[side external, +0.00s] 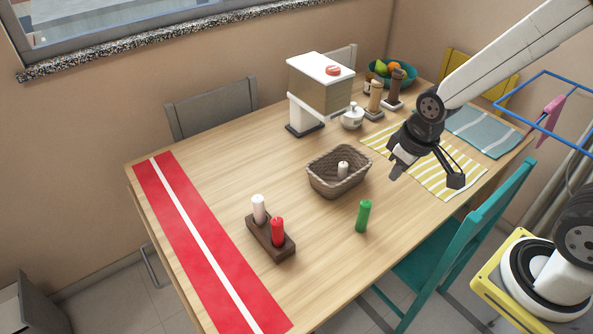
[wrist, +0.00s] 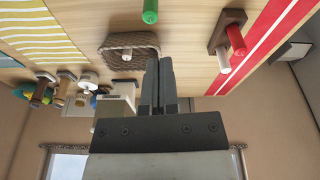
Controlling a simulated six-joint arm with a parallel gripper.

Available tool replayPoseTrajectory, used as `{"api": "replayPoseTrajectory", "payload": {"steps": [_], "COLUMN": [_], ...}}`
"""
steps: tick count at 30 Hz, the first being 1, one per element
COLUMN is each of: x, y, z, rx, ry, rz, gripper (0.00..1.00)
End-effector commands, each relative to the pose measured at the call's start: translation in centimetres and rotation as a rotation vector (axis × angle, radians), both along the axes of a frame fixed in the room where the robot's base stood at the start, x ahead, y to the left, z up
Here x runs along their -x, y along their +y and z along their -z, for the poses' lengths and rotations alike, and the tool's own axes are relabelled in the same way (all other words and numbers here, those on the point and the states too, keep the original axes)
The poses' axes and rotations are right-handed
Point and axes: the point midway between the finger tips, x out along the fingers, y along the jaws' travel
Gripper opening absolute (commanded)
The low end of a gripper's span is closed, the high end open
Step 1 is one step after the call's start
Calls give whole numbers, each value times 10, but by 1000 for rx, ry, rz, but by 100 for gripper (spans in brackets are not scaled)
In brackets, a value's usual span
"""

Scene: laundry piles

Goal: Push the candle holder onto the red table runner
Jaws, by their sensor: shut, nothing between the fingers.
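The candle holder (side external: 280,251) is a dark brown wooden block with a white candle (side external: 259,209) and a red candle (side external: 277,232) standing in it. It sits on the table just right of the red table runner (side external: 166,184), which has a white stripe, with a gap of bare wood between them. In the wrist view the holder (wrist: 216,38) and the runner (wrist: 275,35) are at the upper right. My gripper (side external: 396,173) is shut and empty, above the table near the yellow striped mat, away from the holder. It shows in the wrist view too (wrist: 159,64).
A woven basket (side external: 339,185) with a white candle inside stands between the holder and my gripper. A green candle (side external: 363,216) stands near the front edge. A white-topped dispenser (side external: 319,93), sugar bowl (side external: 351,118), mills and fruit bowl (side external: 408,76) stand behind. Chairs surround the table.

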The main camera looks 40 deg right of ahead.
Motion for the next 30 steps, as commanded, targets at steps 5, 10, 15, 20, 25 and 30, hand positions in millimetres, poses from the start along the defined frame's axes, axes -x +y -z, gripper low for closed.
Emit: {"api": "replayPoseTrajectory", "payload": {"steps": [5,10,15,20,25,30], "x": [-33,-69,-101,-129,-154,-173], "y": [11,25,41,58,77,95], "z": [8,22,41,63,90,117], "rx": [33,66,95,119,138,150], "ry": [29,60,90,115,140,161], "rz": [-185,-404,-626,-837,-1061,-1266], "gripper": [0,0,0,0,0,0]}}
